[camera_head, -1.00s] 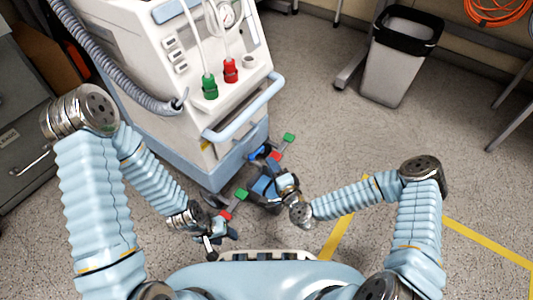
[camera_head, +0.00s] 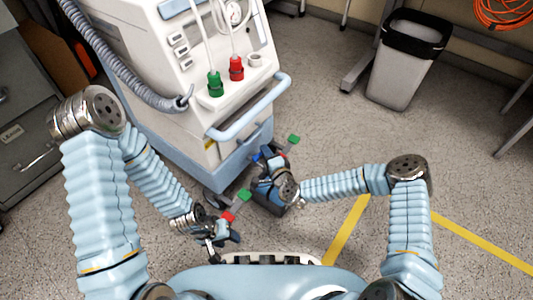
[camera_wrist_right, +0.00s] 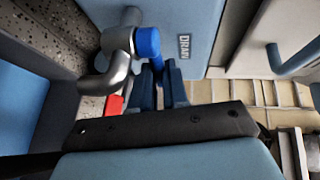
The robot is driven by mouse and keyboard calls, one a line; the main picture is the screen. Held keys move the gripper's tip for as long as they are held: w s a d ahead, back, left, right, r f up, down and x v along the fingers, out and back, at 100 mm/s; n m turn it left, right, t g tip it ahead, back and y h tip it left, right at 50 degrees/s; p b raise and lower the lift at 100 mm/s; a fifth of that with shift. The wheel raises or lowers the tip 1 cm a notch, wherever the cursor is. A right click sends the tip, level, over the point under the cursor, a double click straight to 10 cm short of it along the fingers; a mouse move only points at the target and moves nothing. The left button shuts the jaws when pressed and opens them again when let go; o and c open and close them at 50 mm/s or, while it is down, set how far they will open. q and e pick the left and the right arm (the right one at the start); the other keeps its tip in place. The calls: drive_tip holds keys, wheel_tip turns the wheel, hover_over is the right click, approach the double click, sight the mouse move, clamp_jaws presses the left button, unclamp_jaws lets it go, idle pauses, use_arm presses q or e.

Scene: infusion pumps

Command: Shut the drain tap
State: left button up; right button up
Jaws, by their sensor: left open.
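The drain tap (camera_wrist_right: 118,42) is a bent metal spout with a blue handle (camera_wrist_right: 147,42), beside a DRAIN label on the pale blue panel. It shows in the right wrist view. My right gripper (camera_wrist_right: 161,72) points at the handle, its two dark blue fingers close together around the handle's lower end. Whether they grip it I cannot tell. In the head view my right gripper (camera_head: 267,160) is low at the machine's front corner and covers most of the tap. My left gripper (camera_head: 232,236) is open and empty, lower and further left, near the floor.
The white and blue machine (camera_head: 195,120) stands in front, with green (camera_head: 215,84) and red (camera_head: 236,68) connectors and a front handle bar. Red and green pedals (camera_head: 293,140) stick out at its base. A bin (camera_head: 400,75) stands back right. Floor on the right is clear.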

clamp_jaws()
drive_tip(key=y+b, duration=0.1)
drive_tip(key=n+g+b, duration=0.1)
drive_tip(key=b, duration=0.1)
drive_tip(key=shift+w+a+n+y, duration=0.1)
drive_tip(key=shift+w+n+y, duration=0.2)
drive_tip(key=shift+y, duration=0.1)
drive_tip(key=o, duration=0.6)
unclamp_jaws()
drive_tip(key=shift+s, duration=0.15)
